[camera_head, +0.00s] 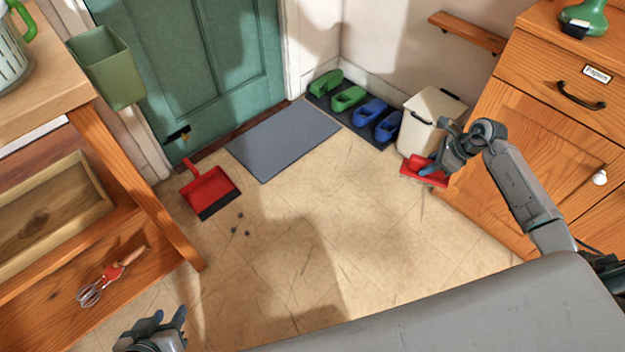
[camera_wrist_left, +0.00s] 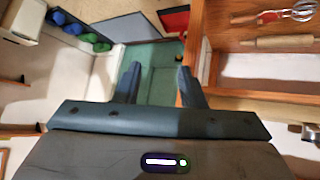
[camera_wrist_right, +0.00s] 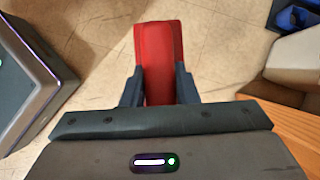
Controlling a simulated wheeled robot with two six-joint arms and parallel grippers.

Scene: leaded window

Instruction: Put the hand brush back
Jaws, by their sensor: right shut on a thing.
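The red hand brush (camera_head: 418,170) is in my right gripper (camera_head: 436,164), in front of the white bin and beside the wooden cabinet. In the right wrist view the brush (camera_wrist_right: 161,48) lies between the two fingers (camera_wrist_right: 159,88) and points away from the wrist. Its bristles are not clearly seen, and I cannot tell its height above the floor. My left gripper (camera_head: 172,324) is low at the left; its fingers (camera_wrist_left: 159,84) are apart with nothing between them. A red dustpan (camera_head: 211,188) with a dark edge lies on the floor near the green door.
Several dark crumbs (camera_head: 239,226) lie near the dustpan. A grey mat (camera_head: 284,137), a shoe tray with green and blue clogs (camera_head: 349,98) and the white bin (camera_head: 432,112) line the wall. The cabinet (camera_head: 545,120) stands right, a wooden bench (camera_head: 150,200) left. The middle floor is clear.

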